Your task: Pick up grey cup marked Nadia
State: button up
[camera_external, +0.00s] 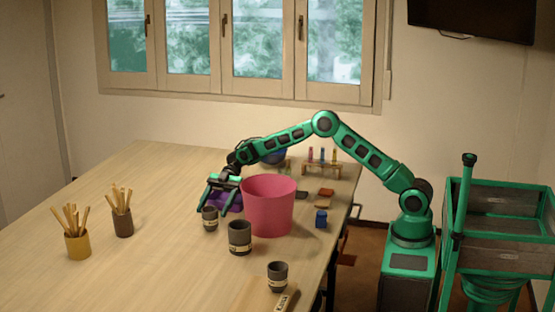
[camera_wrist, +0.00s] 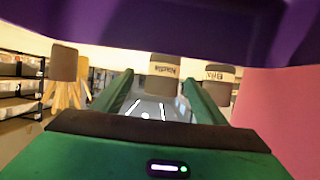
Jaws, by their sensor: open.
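The cup marked Nadia (camera_wrist: 163,86) is dark grey with a pale label, which reads upside down in the wrist view. It stands out ahead, between my fingers as seen there. In the external view it appears to be the small grey cup (camera_external: 210,222) just in front of my gripper, though its label is too small to read there. My gripper (camera_external: 220,186) is open and empty, low over the table; its green fingers also show in the wrist view (camera_wrist: 155,105). I cannot tell how much gap is left to the cup.
A second grey cup (camera_external: 239,240) stands beside a pink bucket (camera_external: 268,210); its label in the wrist view (camera_wrist: 219,90) is unclear. A purple object (camera_external: 232,205) lies under my gripper. Another cup (camera_external: 277,270) stands at the front. Brush pots (camera_external: 77,245) (camera_external: 123,224) stand left.

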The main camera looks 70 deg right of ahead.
aim_at(210, 217)
jog(key=x, duration=0.4)
jog(key=shift+s+a+f, duration=0.15)
jog(key=shift+a, duration=0.15)
jog(key=c, duration=1.2)
